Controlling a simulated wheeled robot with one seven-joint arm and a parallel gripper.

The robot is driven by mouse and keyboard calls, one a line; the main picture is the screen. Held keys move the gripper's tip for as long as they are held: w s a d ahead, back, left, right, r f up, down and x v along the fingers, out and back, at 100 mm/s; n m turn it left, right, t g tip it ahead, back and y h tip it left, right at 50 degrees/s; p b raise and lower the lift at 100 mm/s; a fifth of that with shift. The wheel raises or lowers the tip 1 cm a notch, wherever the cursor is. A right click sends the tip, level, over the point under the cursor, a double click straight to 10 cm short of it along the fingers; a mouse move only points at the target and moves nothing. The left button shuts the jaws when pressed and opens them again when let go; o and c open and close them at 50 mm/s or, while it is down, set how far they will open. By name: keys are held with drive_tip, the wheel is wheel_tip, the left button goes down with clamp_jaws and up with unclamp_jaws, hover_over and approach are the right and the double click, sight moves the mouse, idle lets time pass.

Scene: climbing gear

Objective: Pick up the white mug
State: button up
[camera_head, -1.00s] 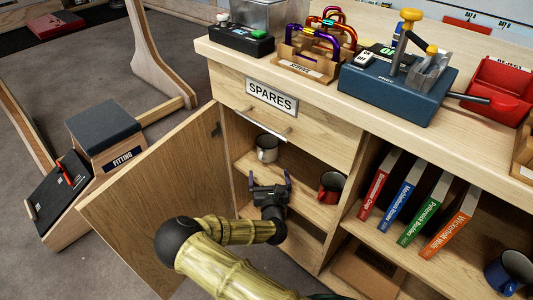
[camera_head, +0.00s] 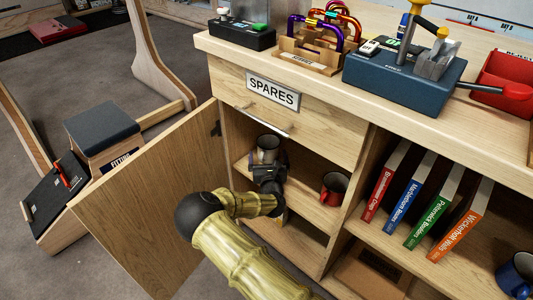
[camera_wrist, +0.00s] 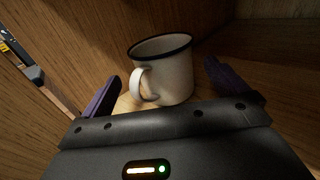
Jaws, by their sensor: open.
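The white mug (camera_wrist: 172,75) has a dark rim and stands upright on the cabinet shelf, its handle toward my gripper in the wrist view. In the head view the mug (camera_head: 267,147) shows just behind my gripper, its lower part hidden. My gripper (camera_wrist: 160,92) is open, with one purple finger to the left of the mug and one to the right. The fingers look a little short of the mug's middle; I cannot tell whether either touches it.
A red mug (camera_head: 334,187) stands on the same shelf to the right. The open cabinet door (camera_head: 150,200) is on the left, and the SPARES drawer (camera_head: 290,120) is above the opening. Books (camera_head: 385,180) stand in the right bay.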

sight(269, 154)
drive_tip(key=w+b, duration=0.1)
drive_tip(key=w, duration=0.2)
drive_tip(key=shift+w+d, duration=0.1)
drive_tip(key=shift+w, duration=0.3)
drive_tip(key=shift+r, duration=0.1)
drive_tip(key=shift+c, duration=0.2)
drive_tip(key=c, duration=1.1)
